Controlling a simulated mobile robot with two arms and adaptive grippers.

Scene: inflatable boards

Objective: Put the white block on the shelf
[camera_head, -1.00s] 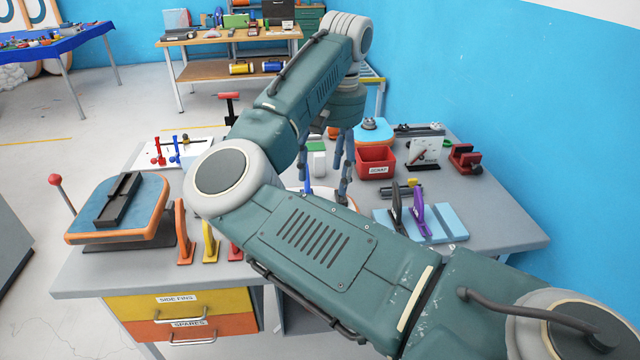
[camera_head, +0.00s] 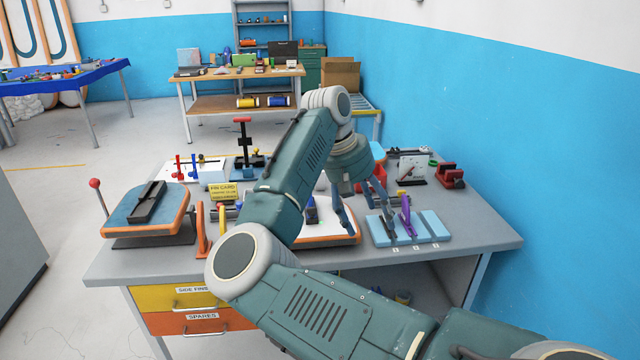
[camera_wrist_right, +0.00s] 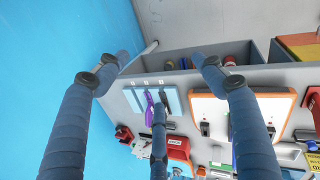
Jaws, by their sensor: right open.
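I cannot clearly make out the white block in the views now; my right arm covers part of the workbench (camera_head: 460,235). My right gripper (camera_head: 362,212) is open and empty. In the head view it hangs over the bench between the orange-rimmed white board and the light blue slotted stand (camera_head: 432,226). In the right wrist view its spread fingers (camera_wrist_right: 157,75) have nothing between them but bench and background. An open shelf compartment (camera_wrist_right: 178,62) under the bench top shows there, with a few things inside. A tall shelf rack (camera_head: 262,22) stands at the back. My left gripper is out of view.
The orange-rimmed board (camera_head: 345,239) lies near the front edge. A blue pad in a stand (camera_head: 125,212) is at left, and a red clamp (camera_head: 449,174) at right. The bench's right front corner is clear. A wooden table (camera_head: 220,75) stands behind.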

